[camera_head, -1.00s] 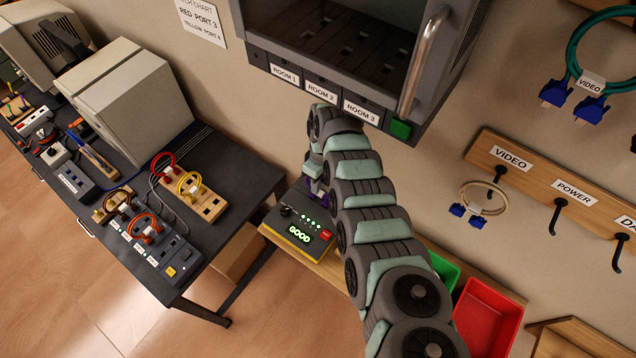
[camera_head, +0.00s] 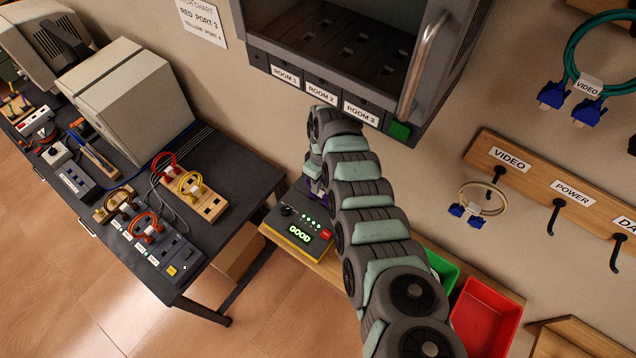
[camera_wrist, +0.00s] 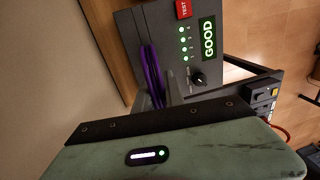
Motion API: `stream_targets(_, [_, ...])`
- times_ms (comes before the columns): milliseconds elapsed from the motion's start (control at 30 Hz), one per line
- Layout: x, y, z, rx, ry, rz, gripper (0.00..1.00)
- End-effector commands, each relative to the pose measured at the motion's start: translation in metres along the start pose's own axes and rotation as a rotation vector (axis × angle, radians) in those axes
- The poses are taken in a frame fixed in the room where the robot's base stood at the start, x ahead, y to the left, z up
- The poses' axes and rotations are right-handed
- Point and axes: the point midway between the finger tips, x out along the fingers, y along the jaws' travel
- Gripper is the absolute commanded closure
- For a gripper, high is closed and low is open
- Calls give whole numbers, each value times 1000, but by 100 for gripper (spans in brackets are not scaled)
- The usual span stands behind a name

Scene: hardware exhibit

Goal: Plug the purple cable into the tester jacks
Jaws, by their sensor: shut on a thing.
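The tester (camera_head: 300,232) is a dark box with a yellow lower edge on the wooden shelf. Its display reads GOOD and a row of green lights is lit. It also shows in the wrist view (camera_wrist: 222,75). The purple cable (camera_wrist: 152,75) stands as a narrow loop at the tester's left side in the wrist view; its plug ends and the jacks are hidden. Only a little purple shows beside my arm in the head view. My gripper (camera_wrist: 160,95) is shut on the purple cable, right at the tester. My arm hides most of the gripper in the head view.
A dark table (camera_head: 245,165) with cable boards and a power strip stands to the left. A green bin (camera_head: 442,270) and a red bin (camera_head: 490,318) are to the right of my arm. The grey cabinet (camera_head: 345,107) hangs close above. Cables hang on the right wall.

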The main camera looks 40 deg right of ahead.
Motion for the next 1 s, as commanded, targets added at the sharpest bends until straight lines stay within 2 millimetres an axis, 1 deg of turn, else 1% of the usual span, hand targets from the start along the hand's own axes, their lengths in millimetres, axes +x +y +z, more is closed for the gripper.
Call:
stream_targets(300, [5,1,0,0,0,0,100])
stream_targets(700, [5,1,0,0,0,0,100])
stream_targets(733, [5,1,0,0,0,0,84])
stream_targets(1000, [5,1,0,0,0,0,62])
